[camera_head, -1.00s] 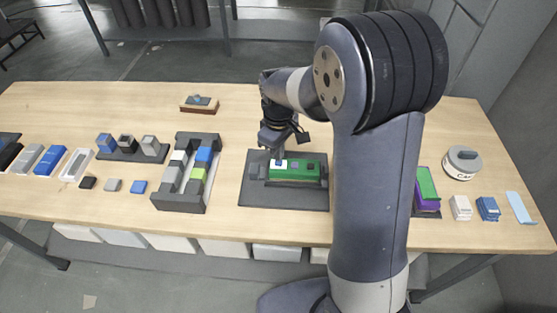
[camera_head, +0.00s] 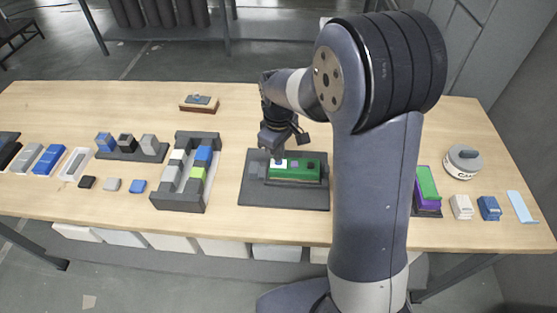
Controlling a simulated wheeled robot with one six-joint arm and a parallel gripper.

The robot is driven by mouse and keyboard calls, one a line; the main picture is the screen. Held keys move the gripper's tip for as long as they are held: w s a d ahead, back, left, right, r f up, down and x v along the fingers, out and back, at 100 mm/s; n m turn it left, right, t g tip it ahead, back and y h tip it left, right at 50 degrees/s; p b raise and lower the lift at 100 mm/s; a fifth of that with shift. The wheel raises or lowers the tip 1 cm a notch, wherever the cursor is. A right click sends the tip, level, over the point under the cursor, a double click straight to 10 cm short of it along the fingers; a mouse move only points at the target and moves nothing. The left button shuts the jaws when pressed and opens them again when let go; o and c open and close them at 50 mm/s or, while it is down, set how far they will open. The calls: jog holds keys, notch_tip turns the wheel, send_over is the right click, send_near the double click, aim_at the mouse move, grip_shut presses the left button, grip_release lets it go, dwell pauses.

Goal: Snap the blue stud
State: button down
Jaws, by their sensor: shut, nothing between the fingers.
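A green block (camera_head: 300,173) lies on a dark grey base plate (camera_head: 260,199) in the middle of the table. Its top carries a white patch with a small blue spot, a small purple-blue piece (camera_head: 293,163) and a dark piece (camera_head: 311,164). I cannot tell for certain which one is the blue stud. My gripper (camera_head: 278,159) points down, shut and empty, with its tips at the white patch at the left end of the block. The tips partly hide the patch, and I cannot tell whether they touch it.
A dark holder (camera_head: 181,202) with coloured blocks stands left of the plate. Further left are a rack (camera_head: 130,154) and several loose blocks. A brown box (camera_head: 199,104) sits behind. A green and purple stack (camera_head: 427,185) and a round canister (camera_head: 462,160) stand right. My arm hides part of the table.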

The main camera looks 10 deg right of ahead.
jog(key=shift+f, duration=0.45)
jog(key=shift+f+b, duration=0.25)
jog(key=shift+b, duration=0.1)
dwell(0.7)
jog(key=shift+r, duration=0.1)
dwell(0.5)
notch_tip(320, 180, up, 8)
jog(key=p, duration=0.6)
jog(key=shift+r+p, duration=0.2)
jog(key=shift+p, duration=0.1)
